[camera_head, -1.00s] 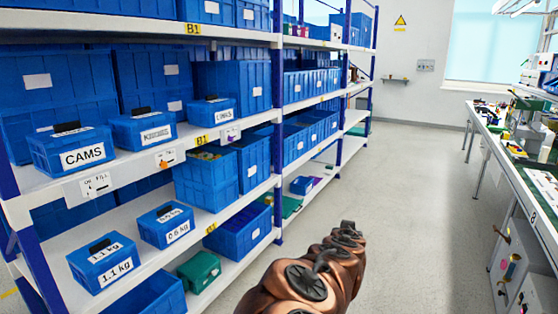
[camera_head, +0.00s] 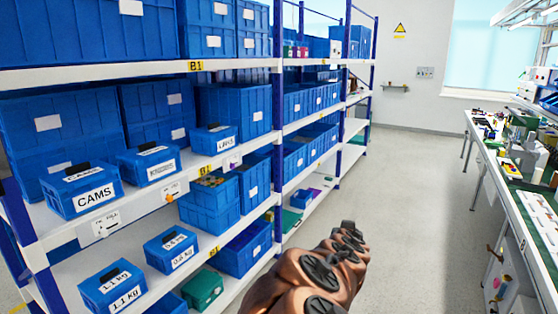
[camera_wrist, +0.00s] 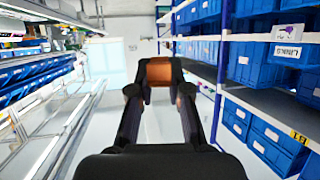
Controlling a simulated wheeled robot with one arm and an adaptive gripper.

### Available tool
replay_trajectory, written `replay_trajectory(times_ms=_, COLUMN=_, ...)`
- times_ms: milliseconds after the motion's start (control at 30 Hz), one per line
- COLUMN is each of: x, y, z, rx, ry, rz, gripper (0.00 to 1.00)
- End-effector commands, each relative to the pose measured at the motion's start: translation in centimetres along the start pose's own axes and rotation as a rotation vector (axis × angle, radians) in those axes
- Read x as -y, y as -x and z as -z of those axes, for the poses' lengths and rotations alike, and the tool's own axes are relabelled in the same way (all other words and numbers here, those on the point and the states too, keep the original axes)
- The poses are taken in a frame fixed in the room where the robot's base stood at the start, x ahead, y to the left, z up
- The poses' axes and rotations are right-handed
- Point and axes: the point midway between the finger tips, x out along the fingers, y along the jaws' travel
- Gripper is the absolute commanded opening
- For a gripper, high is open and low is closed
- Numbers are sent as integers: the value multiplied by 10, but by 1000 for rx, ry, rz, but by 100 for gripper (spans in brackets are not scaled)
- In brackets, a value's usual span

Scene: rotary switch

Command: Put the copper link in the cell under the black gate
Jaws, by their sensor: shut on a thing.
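In the wrist view my gripper (camera_wrist: 159,66) points down the aisle, its two dark fingers shut on a copper-orange block (camera_wrist: 159,76), which looks like the copper link. The block sits between the fingertips, clear of any shelf. My gripper's fingers cannot be made out in the head view, where my copper-coloured arm reaches forward at the bottom. I cannot make out a black gate or a cell under it in either view.
Shelving (camera_head: 150,70) with blue bins lines the left. Lidded boxes, including CAMS (camera_head: 82,192), stand on its middle shelf. Small plates with knobs (camera_head: 171,192) hang on that shelf's edge. A workbench (camera_head: 515,160) runs along the right. The aisle floor (camera_head: 400,200) is clear.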

Motion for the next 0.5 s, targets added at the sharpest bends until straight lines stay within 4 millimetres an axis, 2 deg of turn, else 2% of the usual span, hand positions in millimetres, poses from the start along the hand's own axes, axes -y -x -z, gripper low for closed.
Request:
replay_trajectory(times_ms=33, x=0, y=3, z=6, rx=1, ry=0, rz=0, gripper=0)
replay_trajectory(times_ms=133, x=0, y=4, z=9, rx=1, ry=1, rz=-1, gripper=0)
replay_trajectory(times_ms=500, x=-5, y=0, z=5, rx=1, ry=-5, rz=-16, gripper=0)
